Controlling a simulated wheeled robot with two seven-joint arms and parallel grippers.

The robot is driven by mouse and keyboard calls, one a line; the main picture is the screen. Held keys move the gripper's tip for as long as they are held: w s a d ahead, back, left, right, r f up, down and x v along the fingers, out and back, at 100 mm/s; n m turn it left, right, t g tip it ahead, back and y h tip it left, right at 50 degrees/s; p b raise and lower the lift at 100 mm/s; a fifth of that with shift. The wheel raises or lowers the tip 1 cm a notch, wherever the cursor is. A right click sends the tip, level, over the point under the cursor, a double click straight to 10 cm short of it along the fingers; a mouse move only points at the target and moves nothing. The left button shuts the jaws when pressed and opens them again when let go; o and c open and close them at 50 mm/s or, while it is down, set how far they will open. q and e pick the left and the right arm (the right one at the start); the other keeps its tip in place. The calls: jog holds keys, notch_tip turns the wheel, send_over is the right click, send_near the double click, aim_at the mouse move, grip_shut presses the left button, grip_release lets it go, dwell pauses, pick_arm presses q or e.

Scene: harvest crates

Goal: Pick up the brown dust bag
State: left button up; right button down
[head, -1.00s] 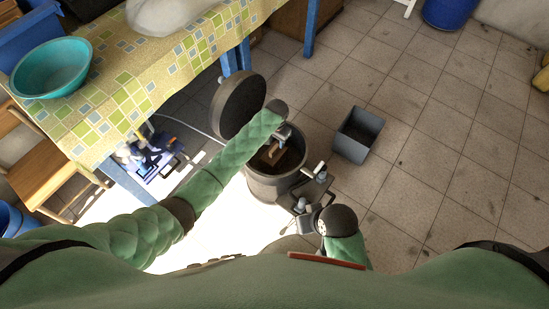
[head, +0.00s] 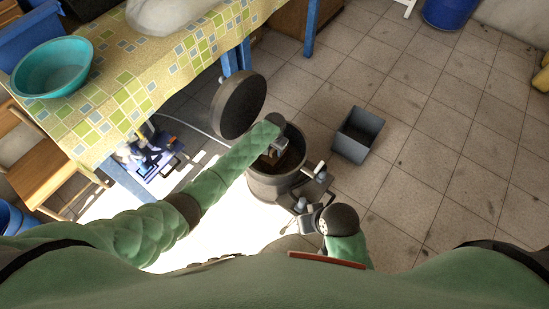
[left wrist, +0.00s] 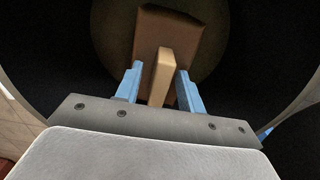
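The brown dust bag (left wrist: 190,40) lies inside a dark round canister (head: 272,190), with a paler tan tab (left wrist: 162,75) standing up from it. Part of the bag (head: 293,157) shows in the head view; my left gripper hides the rest. My left gripper (left wrist: 158,88) reaches down into the canister from above. Its two blue fingers are apart, one on each side of the tan tab, with visible gaps. My right gripper (head: 316,180) is beside the canister's right side, near a pale handle on its rim; its finger state is unclear.
The canister's round lid (head: 238,104) stands open at its back left. An open grey bin (head: 352,148) stands on the tiles to the right. A table with a patterned cloth (head: 125,90) and a teal bowl (head: 52,67) is at the left.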

pick_arm(q)
grip_shut()
dwell(1.2)
